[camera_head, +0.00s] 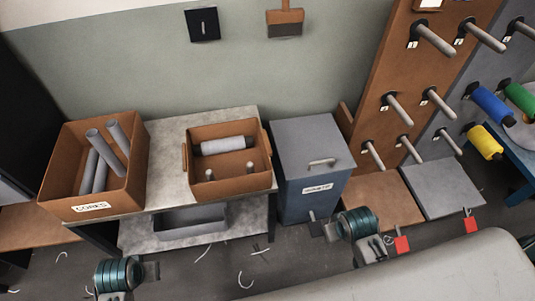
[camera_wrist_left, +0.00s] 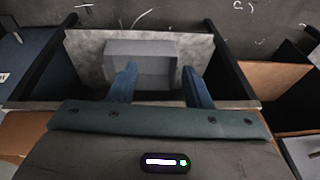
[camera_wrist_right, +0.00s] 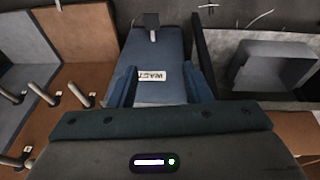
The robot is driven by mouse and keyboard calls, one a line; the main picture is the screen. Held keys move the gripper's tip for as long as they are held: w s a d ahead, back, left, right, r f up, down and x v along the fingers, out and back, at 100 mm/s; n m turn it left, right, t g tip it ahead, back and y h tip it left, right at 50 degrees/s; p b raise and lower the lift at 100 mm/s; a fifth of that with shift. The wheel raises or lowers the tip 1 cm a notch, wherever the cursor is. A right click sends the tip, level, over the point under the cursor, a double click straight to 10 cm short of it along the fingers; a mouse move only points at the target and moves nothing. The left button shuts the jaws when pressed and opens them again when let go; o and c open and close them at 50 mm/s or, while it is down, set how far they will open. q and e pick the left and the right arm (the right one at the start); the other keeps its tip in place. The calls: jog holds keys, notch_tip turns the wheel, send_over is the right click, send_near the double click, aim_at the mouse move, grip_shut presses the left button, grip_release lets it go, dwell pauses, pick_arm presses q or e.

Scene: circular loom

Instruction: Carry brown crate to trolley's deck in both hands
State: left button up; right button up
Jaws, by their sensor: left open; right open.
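The brown crate (camera_head: 230,187) stands upright on the right part of the grey-topped bench (camera_head: 166,150) in the head view. It has a raised handle at each side and holds a grey spool and short upright pegs. My left gripper (camera_head: 124,275) is open and empty, low at the left, apart from the crate; its fingers show in the left wrist view (camera_wrist_left: 160,88). My right gripper (camera_head: 350,228) is open and empty, right of the crate near the waste bin; its fingers show in the right wrist view (camera_wrist_right: 160,88). I cannot identify the trolley's deck in these views.
A brown box of grey tubes labelled CORES (camera_head: 90,198) stands left of the crate. A grey tray (camera_head: 190,225) lies on the lower shelf. The lidded waste bin (camera_head: 311,165) stands right of the bench. Pegboards (camera_head: 385,75) rise beyond it. Scraps lie on the floor.

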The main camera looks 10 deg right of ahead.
pick_arm(q)
jog(key=w+r, duration=0.2)
jog(key=w, duration=0.4)
pick_arm(e)
jog(key=w+r, duration=0.2)
jog(key=w, duration=0.4)
pick_arm(q)
notch_tip(320, 180, up, 10)
jog(key=g+h, duration=0.1)
jog(key=g, duration=0.2)
send_over(185, 155)
pick_arm(e)
notch_tip(185, 155, up, 10)
jog(key=g+y, duration=0.1)
jog(key=g, duration=0.2)
send_over(267, 141)
pick_arm(q)
jog(key=shift+s+r+p, duration=0.1)
jog(key=shift+r+p, duration=0.15)
jog(key=shift+p, duration=0.15)
pick_arm(e)
jog(key=shift+a+r, duration=0.15)
jog(key=shift+r, duration=0.1)
pick_arm(q)
jog(key=shift+f, duration=0.1)
pick_arm(e)
jog(key=shift+f, duration=0.1)
